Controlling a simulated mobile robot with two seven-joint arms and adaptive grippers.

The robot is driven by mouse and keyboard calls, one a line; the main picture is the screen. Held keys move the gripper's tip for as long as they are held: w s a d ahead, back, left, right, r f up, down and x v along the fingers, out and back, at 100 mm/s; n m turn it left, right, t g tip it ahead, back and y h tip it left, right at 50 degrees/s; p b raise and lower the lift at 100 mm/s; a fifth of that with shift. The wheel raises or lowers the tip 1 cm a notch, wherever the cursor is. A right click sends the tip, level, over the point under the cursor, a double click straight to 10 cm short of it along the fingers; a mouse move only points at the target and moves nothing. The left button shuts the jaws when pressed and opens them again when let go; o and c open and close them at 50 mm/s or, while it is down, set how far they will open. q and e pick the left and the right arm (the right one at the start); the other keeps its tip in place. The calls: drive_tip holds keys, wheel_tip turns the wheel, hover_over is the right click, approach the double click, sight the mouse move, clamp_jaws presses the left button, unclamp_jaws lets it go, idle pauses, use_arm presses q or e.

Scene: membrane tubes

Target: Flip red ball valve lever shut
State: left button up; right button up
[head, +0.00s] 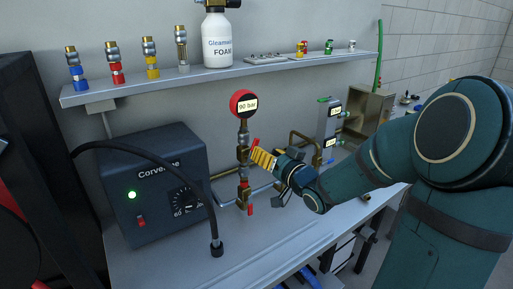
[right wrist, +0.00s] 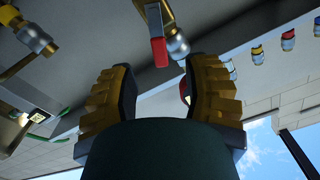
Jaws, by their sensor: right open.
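A red valve lever (right wrist: 158,52) shows in the right wrist view beside a metal fitting, a little beyond my open fingertips and not between them. In the head view a red lever (head: 250,206) shows low on the upright pipe, under the round red gauge (head: 243,103) that reads 90 bar. My right gripper (head: 262,160) reaches in from the right, its yellow ribbed fingers close to the pipe. The right wrist view shows the right gripper (right wrist: 160,90) open and empty. I cannot tell whether a finger touches the pipe. My left gripper is out of view.
A dark box (head: 155,180) with a green light and a dial stands left of the pipe. A black hose (head: 165,165) hangs in front. A shelf (head: 220,75) with coloured fittings and a foam bottle (head: 221,40) runs above. The front bench top is mostly clear.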

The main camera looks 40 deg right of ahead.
drive_tip(key=shift+w+d, duration=0.15)
drive_tip(key=shift+w, duration=1.15)
drive_tip(key=shift+w+d, duration=0.1)
drive_tip(key=shift+w, duration=1.15)
clamp_jaws()
